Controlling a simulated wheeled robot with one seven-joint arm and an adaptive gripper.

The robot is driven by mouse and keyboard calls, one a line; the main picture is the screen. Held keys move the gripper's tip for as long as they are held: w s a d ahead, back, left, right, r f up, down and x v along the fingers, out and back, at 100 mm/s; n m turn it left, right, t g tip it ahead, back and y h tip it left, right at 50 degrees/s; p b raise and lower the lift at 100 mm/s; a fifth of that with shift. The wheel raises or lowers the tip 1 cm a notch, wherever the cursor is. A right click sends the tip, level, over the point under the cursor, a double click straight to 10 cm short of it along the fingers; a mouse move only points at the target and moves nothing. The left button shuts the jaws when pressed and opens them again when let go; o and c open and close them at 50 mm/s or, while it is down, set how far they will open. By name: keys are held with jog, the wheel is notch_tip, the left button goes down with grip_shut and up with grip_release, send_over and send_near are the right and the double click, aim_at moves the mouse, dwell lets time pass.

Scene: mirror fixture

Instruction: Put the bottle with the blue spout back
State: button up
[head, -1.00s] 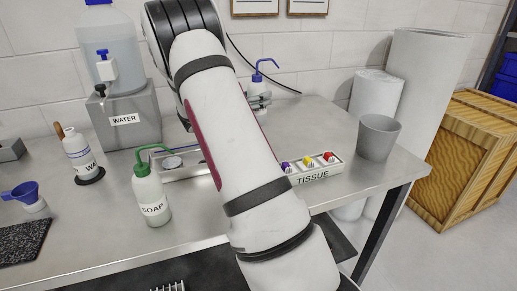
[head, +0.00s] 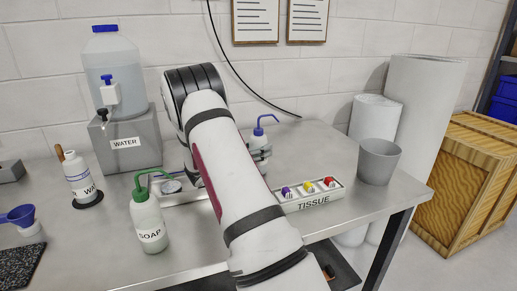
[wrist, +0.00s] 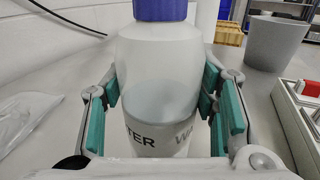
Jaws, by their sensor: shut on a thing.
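The bottle with the blue spout (head: 260,133) is in my gripper (head: 257,158), above or on the back middle of the table (head: 318,150); I cannot tell whether its base touches. In the wrist view the bottle (wrist: 160,65) looks upright, translucent white with a blue collar and a WATER label. The teal pads of my gripper (wrist: 165,112) stand on both sides of it. My arm hides part of the table beneath and in front of the bottle.
A green-spouted SOAP bottle (head: 148,222), a WATER tank (head: 113,75) and a white bottle on a black round base (head: 79,180) stand left. Bare table lies behind the TISSUE box.

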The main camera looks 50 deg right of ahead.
jog(key=shift+f, duration=0.1)
jog(key=o, duration=0.7)
